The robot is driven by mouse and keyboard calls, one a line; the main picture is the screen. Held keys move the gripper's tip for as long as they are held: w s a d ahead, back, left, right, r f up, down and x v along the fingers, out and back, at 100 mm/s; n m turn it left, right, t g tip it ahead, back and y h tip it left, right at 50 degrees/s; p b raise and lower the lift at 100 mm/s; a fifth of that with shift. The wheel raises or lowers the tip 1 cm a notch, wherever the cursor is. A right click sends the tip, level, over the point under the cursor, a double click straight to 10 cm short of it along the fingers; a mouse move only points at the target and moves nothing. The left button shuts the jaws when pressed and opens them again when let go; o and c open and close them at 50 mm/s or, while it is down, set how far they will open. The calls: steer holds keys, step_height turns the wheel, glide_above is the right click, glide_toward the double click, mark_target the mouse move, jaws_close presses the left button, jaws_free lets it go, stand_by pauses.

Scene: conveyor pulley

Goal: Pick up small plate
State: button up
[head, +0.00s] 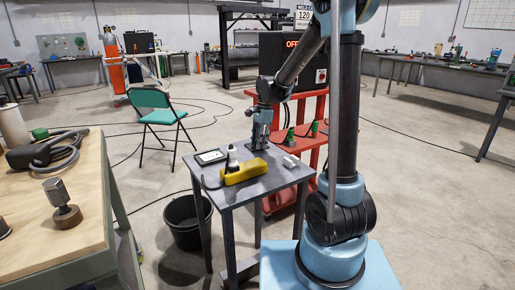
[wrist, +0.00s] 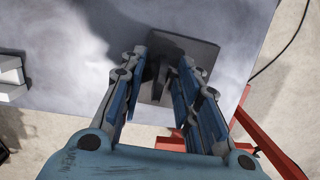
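The small plate (wrist: 203,51) is a flat, dark grey, squarish piece lying on the grey table (wrist: 60,60). My gripper (wrist: 161,58) is above it in the wrist view, fingers pointing down at the tabletop. The two fingers are apart, with part of the plate and a dark upright shape or shadow showing between them. Nothing is clearly held. In the head view my gripper (head: 259,136) is over the back part of the table (head: 236,198). I cannot tell whether the fingers touch the plate.
A small pale metal block (wrist: 11,77) lies apart from my gripper. A red stand (head: 308,150) is close behind. A black bucket (head: 187,222) is on the floor.

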jaws_close()
steer(key=shift+r, duration=0.1)
